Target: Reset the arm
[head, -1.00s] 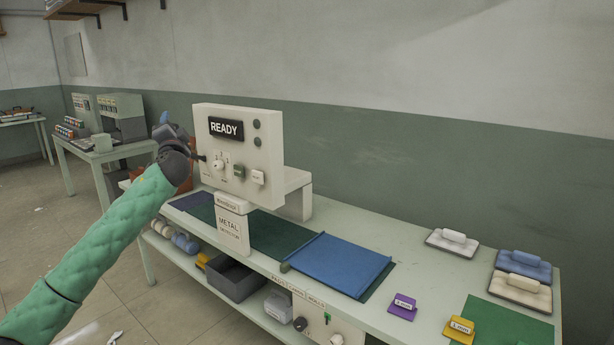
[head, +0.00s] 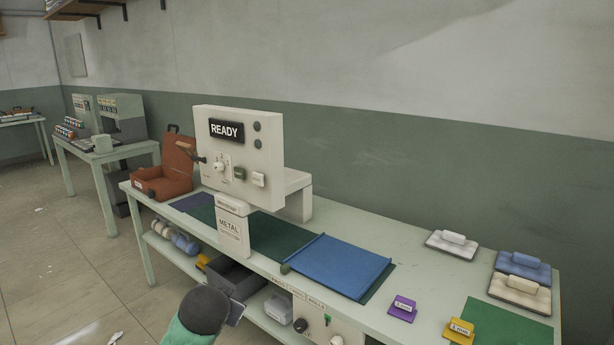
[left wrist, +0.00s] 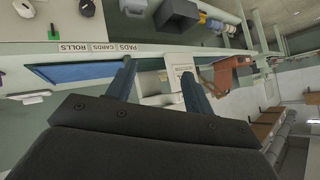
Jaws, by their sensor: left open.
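My left arm shows at the bottom of the head view as a green sleeve with a dark rounded wrist. The left gripper (head: 236,312) is mostly hidden behind that wrist, in front of the table's lower shelf. In the left wrist view the left gripper (left wrist: 155,82) has its two blue-grey fingers apart with nothing between them. The metal detector (head: 240,155) stands on the table with its display reading READY. My right gripper is in neither view.
A green table (head: 420,265) holds a blue mat (head: 340,264), an open brown case (head: 165,172), purple and yellow tags and several pads at right. A grey bin (head: 236,278) sits on the lower shelf. Open floor lies to the left.

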